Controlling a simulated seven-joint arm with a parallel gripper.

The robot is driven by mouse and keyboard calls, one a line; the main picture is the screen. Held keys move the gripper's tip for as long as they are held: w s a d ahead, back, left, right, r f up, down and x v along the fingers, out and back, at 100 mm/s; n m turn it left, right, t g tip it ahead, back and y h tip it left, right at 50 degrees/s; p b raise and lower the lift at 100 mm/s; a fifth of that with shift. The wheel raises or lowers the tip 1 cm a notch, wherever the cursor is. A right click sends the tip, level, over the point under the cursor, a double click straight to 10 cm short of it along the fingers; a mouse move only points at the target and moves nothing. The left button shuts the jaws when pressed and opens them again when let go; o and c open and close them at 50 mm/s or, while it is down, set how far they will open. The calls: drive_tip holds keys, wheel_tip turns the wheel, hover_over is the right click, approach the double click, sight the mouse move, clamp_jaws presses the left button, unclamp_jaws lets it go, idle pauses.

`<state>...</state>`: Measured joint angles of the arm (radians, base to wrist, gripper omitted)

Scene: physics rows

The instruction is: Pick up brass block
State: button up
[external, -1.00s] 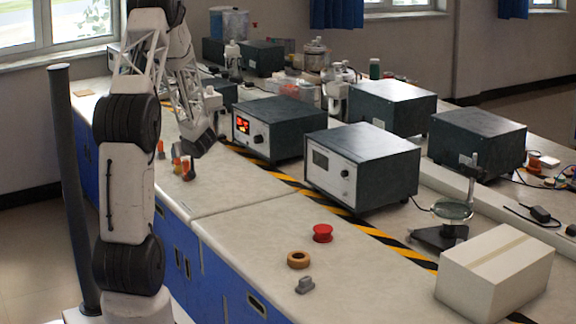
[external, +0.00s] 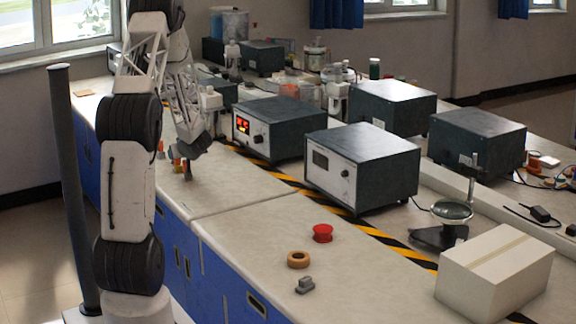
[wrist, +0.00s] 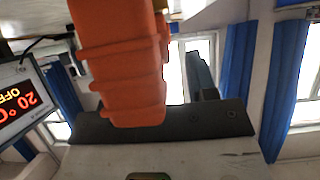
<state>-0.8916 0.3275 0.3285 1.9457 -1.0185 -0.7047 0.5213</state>
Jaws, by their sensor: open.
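My gripper (external: 181,160) is at the left end of the bench in the external view, low over the bench top near its front edge. It is small there, with orange parts showing. In the wrist view a ribbed orange finger (wrist: 122,70) fills the upper left, and a grey part (wrist: 201,76) stands to its right. The jaws are open, and I see nothing held. A small dark brownish thing (external: 188,173) shows just below the gripper in the external view; I cannot tell whether it is the brass block or part of the gripper. No block is clear in the wrist view.
A red spool (external: 322,233), a tan ring (external: 298,259) and a small grey piece (external: 305,285) lie on the near bench. An instrument with a lit display (external: 265,130) stands right of my gripper. A cardboard box (external: 495,272) is at the right.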

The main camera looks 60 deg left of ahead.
drive_tip(key=shift+x, duration=0.85)
clamp_jaws()
